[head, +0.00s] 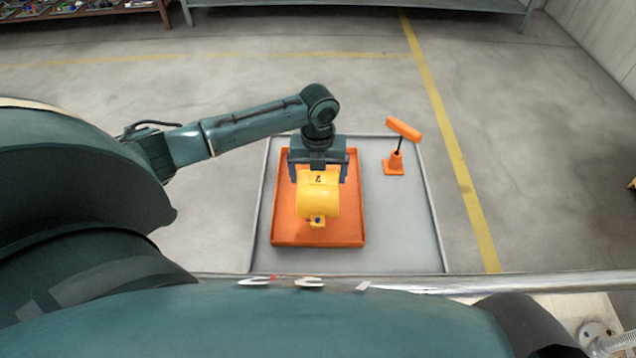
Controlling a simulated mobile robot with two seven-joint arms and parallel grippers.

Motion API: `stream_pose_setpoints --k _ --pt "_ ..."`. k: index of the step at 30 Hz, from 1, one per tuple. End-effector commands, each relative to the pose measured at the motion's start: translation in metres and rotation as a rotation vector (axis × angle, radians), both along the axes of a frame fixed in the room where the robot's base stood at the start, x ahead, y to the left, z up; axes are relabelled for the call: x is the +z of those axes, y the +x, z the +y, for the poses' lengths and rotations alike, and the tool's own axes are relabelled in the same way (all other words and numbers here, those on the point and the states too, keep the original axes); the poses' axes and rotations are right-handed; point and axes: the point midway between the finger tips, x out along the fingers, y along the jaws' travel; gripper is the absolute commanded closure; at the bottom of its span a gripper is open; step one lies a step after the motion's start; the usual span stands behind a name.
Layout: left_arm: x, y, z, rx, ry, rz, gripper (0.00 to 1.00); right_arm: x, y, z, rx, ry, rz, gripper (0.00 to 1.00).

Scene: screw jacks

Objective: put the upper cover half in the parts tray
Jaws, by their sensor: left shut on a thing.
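The upper cover half (318,203) is a yellow, curved shell with a small dark mark on top and a lug at its near end. My left gripper (319,175) comes down from above and is shut on its far end. The parts tray (288,232) is a shallow orange tray with a low rim. The cover half is over the middle of the tray; I cannot tell whether it touches the tray floor. The gripper hides the tray's far middle part. My right gripper is out of the picture.
The tray stands on a grey, rimmed surface (400,235). An orange screw jack (395,163) with a tilted orange top bar stands right of the tray. The surface in front of the jack is clear. Shelves (350,5) stand far back.

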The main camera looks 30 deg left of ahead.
Motion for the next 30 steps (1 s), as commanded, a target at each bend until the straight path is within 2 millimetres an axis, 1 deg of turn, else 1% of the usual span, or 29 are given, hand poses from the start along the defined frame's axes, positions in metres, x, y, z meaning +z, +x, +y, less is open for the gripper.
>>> stream_pose_setpoints --k 2,7,9,16,20,21,24,30 --pt "-0.006 0.0 0.0 0.001 -0.001 -0.001 0.6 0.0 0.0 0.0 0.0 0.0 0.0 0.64" --pt "-0.03 0.0 0.0 0.002 -0.001 0.001 0.6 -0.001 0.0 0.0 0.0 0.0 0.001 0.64" --pt "-0.036 0.0 0.0 0.001 0.001 -0.001 0.6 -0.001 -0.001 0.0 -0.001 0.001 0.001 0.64" --pt "-0.036 0.001 0.0 0.0 0.001 -0.003 0.6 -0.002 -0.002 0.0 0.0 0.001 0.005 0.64" --pt "-0.04 0.0 0.0 0.001 0.0 -0.002 0.6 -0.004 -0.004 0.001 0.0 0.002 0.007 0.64" --pt "-0.04 0.0 0.0 0.001 0.001 -0.001 0.07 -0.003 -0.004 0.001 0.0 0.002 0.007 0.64" --pt "-0.04 0.0 0.0 0.001 0.001 -0.001 0.0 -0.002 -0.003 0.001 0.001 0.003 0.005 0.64" --pt "-0.039 0.0 0.0 0.001 0.001 -0.001 0.0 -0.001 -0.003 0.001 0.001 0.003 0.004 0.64"
